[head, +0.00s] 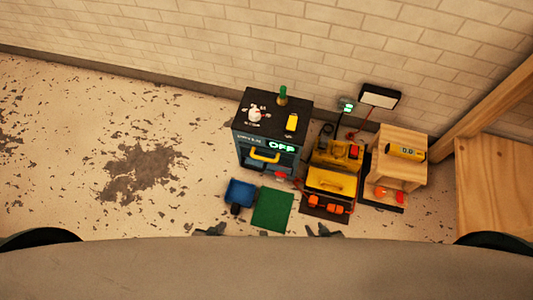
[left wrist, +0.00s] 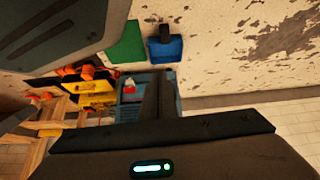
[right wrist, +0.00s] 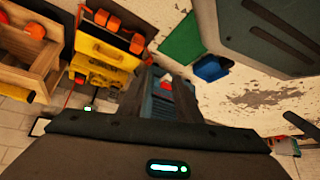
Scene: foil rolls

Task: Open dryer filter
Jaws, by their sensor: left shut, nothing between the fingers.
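The red part also shows in the right wrist view (right wrist: 166,85) and left wrist view (left wrist: 130,95). My left gripper (head: 210,229) is shut and empty, in front of the box and apart from it. My right gripper (head: 325,230) is open and empty, to the right.
A blue bin (head: 240,190) and a green mat (head: 272,209) lie on the floor in front of the box. A yellow toolbox (head: 331,181) with orange items and a wooden stand (head: 402,143) are to the right. The floor at left is clear.

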